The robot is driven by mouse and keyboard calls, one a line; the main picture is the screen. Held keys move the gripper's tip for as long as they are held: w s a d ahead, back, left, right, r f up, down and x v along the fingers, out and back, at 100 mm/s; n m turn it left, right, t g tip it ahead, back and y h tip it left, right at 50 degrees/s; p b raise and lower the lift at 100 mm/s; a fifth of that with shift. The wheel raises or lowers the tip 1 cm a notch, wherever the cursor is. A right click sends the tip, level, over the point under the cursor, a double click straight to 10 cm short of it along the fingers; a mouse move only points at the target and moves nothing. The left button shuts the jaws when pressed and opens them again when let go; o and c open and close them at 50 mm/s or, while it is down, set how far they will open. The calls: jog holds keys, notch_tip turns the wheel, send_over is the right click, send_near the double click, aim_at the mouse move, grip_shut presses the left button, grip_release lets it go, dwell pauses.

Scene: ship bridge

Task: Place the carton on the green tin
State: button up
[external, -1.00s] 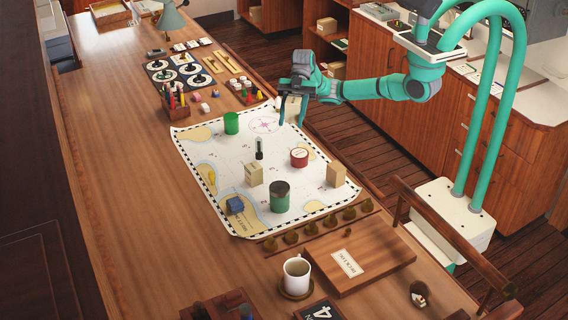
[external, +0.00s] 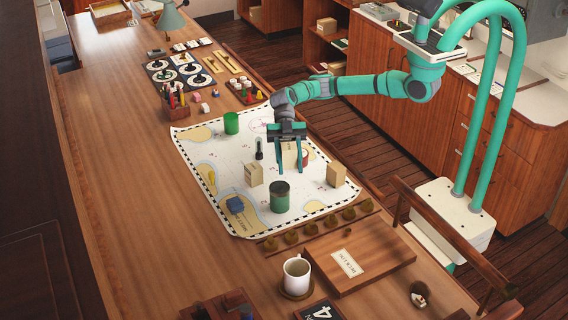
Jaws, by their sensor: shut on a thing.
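My gripper (external: 290,169) is shut on a small tan carton (external: 290,155), held between its two green fingers above the chart. A dark green tin (external: 280,198) stands upright on the chart, nearer the camera and slightly left of the held carton. A brighter green cylinder (external: 231,123) stands at the chart's far left. The carton and gripper partly hide a red tin (external: 305,156).
The chart (external: 212,156) also bears a small dark upright bottle (external: 259,150) and a blue block (external: 235,205). A row of brown knobs (external: 320,227), a wooden box (external: 375,254) and a white mug (external: 296,272) are nearer the camera. The left of the desk is clear.

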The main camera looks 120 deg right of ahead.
aim_at(280, 193)
jog(key=w+f, duration=0.1)
jog(key=f, duration=0.1)
jog(key=w+f, duration=0.2)
jog(key=shift+w+a, duration=0.15)
jog(key=shift+a, duration=0.05)
jog(key=shift+w+f, duration=0.15)
jog(key=shift+f, duration=1.55)
jog(key=shift+f, duration=0.15)
jog(key=o, duration=1.1)
jog(key=shift+d+r, duration=0.1)
jog(key=shift+r, duration=0.1)
jog(key=v, duration=1.1)
jog(key=shift+s+d, duration=0.2)
jog(key=shift+d, duration=0.15)
jog(key=shift+r, duration=0.1)
